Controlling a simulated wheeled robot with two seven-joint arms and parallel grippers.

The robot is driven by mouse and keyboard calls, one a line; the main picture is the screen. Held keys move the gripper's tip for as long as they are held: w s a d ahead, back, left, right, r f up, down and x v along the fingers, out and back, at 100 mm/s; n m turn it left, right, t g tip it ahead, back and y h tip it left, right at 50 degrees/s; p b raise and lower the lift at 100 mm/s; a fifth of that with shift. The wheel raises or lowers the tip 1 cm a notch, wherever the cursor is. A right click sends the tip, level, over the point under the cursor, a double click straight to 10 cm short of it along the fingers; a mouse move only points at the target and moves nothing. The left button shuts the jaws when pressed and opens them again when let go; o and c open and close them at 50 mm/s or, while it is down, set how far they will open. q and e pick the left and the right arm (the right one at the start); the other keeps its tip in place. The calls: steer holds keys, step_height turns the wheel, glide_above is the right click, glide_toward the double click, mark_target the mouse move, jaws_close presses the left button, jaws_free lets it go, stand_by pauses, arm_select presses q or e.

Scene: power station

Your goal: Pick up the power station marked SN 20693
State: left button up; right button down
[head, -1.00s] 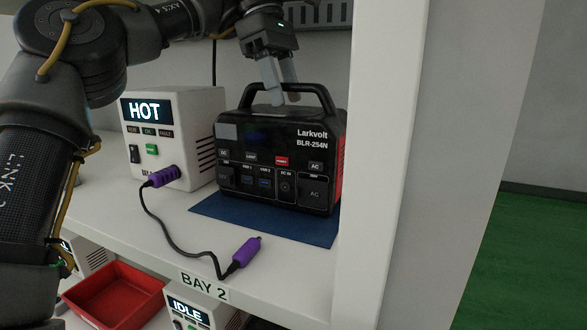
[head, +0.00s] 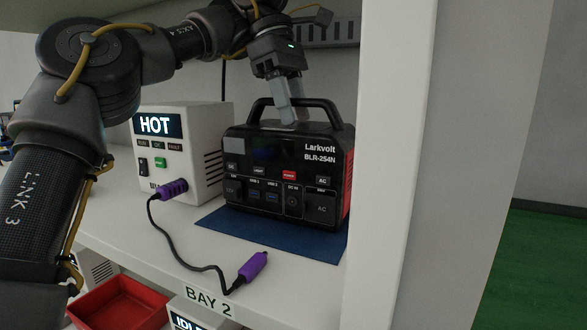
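The black power station (head: 285,170) with red sides stands upright on a blue mat (head: 270,238) on the shelf. Its front reads "Larkvolt BLR-254N". I can read no SN 20693 marking on it. My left gripper (head: 294,118) is above it, fingers pointing down at the carry handle (head: 262,108). The fingertips reach below the handle's top bar, close over the station's top. I cannot tell whether they are closed on the bar. My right gripper is not in view.
A white box reading "HOT" (head: 180,160) stands left of the station. Its cable ends in a loose purple plug (head: 252,267) near the shelf edge, labelled "BAY 2" (head: 209,302). A white upright post (head: 390,170) is close on the right. A red bin (head: 120,303) is below.

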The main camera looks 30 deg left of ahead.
arm_select(q)
jaws_close()
stand_by(1.1)
steer(key=shift+r, duration=0.15)
steer(key=shift+w, duration=0.1)
